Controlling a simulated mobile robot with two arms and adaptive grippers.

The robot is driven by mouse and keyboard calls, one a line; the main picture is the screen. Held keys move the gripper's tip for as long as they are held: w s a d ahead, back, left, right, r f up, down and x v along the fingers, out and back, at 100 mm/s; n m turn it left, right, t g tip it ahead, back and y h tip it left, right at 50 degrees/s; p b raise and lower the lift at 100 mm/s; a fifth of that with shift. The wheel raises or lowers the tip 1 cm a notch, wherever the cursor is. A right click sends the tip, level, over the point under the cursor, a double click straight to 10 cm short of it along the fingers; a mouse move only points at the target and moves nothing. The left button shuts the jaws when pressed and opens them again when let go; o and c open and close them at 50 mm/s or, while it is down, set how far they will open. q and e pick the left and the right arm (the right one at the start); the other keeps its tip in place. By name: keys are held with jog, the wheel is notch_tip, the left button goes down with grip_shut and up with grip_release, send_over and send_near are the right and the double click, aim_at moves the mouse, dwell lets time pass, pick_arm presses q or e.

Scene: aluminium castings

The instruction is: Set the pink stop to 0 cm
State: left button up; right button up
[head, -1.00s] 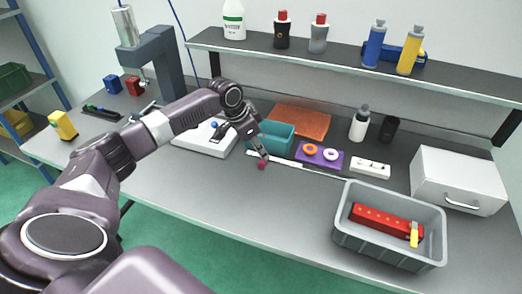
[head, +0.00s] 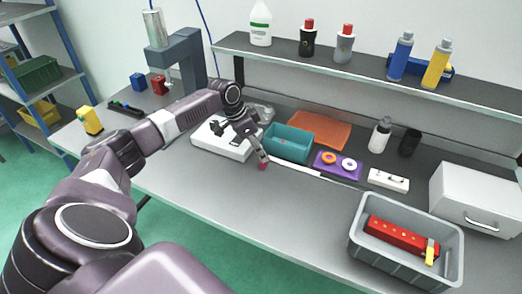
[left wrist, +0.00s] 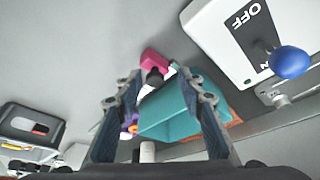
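The pink stop (head: 262,166) is at the left end of the pale rail (head: 298,168) on the bench. In the left wrist view the pink stop (left wrist: 155,58) shows beyond my fingertips, with a dark knob in front of it. My left gripper (head: 260,154) is over the stop, pointing down. In the left wrist view my left gripper (left wrist: 160,76) has its fingers apart, with the knob between them and closer to the left finger. I cannot tell whether they touch. Any scale marks are too small to read. My right gripper is out of view.
A teal bin (head: 290,146) stands just behind the rail's left end. A white switch box (head: 221,141) with a blue knob is to the left. A purple plate with rings (head: 338,165) and a grey crate (head: 372,262) are to the right. The front bench is clear.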

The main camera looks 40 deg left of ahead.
pick_arm(q)
jog(key=shift+d, duration=0.15)
jog(key=shift+r, duration=0.25)
jog(key=v, duration=1.1)
jog(key=shift+s+a+r, duration=0.2)
jog(key=shift+a, duration=0.05)
